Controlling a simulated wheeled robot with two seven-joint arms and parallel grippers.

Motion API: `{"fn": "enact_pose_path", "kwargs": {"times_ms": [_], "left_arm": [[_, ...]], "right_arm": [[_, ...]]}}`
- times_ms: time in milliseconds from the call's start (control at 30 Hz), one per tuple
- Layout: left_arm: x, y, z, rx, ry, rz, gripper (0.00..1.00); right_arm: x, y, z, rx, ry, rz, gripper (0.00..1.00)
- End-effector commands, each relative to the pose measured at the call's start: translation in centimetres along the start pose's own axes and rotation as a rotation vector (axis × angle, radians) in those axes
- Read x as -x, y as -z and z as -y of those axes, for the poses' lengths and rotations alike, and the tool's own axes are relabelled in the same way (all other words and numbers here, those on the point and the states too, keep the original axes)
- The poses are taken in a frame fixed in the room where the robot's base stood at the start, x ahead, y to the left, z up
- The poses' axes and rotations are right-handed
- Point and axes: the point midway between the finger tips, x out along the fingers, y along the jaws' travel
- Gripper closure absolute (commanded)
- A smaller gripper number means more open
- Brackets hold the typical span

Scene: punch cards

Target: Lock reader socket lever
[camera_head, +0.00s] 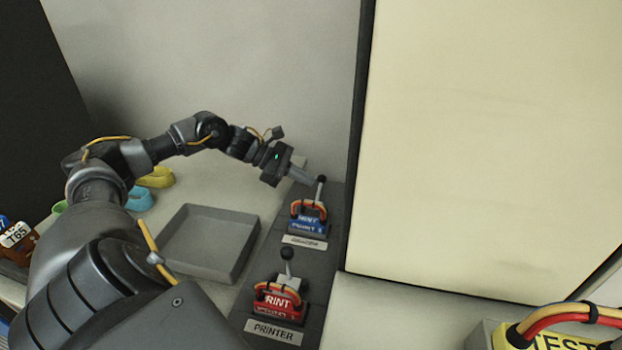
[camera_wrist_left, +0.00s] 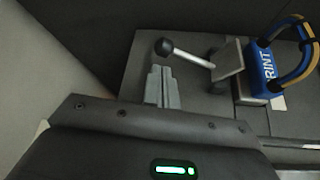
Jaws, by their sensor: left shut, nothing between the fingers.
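The reader socket (camera_head: 304,242) is on the dark panel by the back wall. In the left wrist view the lever (camera_wrist_left: 190,55) reaches left toward the fingertips. My left gripper (camera_head: 311,179) is shut and empty, its tips close beside the lever knob. I cannot tell whether they touch. My right gripper is not in view.
The printer socket (camera_head: 273,332), with a red plug (camera_head: 277,303) and its own lever (camera_head: 287,266), is nearer on the same panel. An empty grey tray (camera_head: 208,272) lies left of it. A large pale panel (camera_head: 490,140) stands to the right. A TEST plug (camera_head: 560,342) is at bottom right.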

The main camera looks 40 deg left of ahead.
Motion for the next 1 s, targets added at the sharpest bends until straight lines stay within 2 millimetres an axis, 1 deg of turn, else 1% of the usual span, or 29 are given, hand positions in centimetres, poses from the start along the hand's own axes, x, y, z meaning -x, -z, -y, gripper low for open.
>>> {"fn": "enact_pose_path", "kwargs": {"times_ms": [100,233,767,900,1000], "left_arm": [[-1.3,-0.1,-0.1,0.002,-0.001,0.002,1.00],[-2.0,0.0,-0.1,0.001,-0.002,0.000,1.00],[-2.2,0.1,0.0,-0.005,-0.005,-0.001,1.00],[-2.2,0.1,0.0,-0.023,-0.015,-0.002,1.00],[-2.1,-0.1,0.0,-0.034,-0.023,-0.002,1.00]], "right_arm": [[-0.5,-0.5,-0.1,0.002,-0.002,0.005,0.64],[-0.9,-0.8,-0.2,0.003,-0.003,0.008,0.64],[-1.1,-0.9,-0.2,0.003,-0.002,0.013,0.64],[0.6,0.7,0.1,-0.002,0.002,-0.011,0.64],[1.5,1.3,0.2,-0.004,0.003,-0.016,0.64]]}}
